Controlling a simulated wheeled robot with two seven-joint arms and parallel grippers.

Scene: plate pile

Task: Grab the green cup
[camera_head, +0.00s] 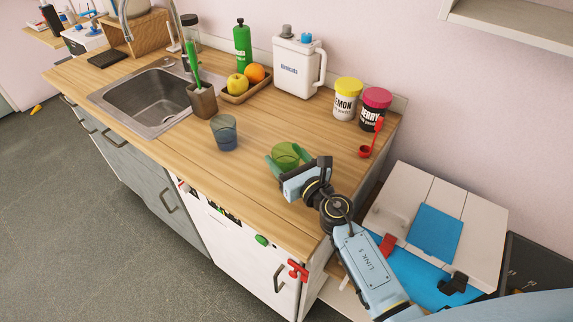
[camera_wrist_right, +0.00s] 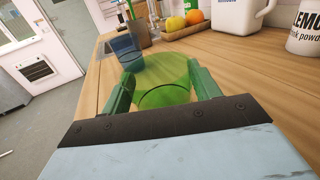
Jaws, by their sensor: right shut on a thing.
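The green cup (camera_head: 286,151) is a see-through green tumbler near the front right part of the wooden counter. My right gripper (camera_head: 288,159) is shut on it, with one green finger on each side. In the right wrist view the green cup (camera_wrist_right: 160,82) fills the space between the fingers of the right gripper (camera_wrist_right: 162,90). I cannot tell whether the cup's base touches the counter. My left gripper is not in view.
A blue cup (camera_head: 223,132) stands to the left on the counter (camera_head: 190,150), near a brush holder (camera_head: 203,100) and the sink (camera_head: 150,98). A fruit tray (camera_head: 236,98), white jug (camera_head: 296,70), two powder jars (camera_head: 346,100) and a red scoop (camera_head: 366,150) stand behind.

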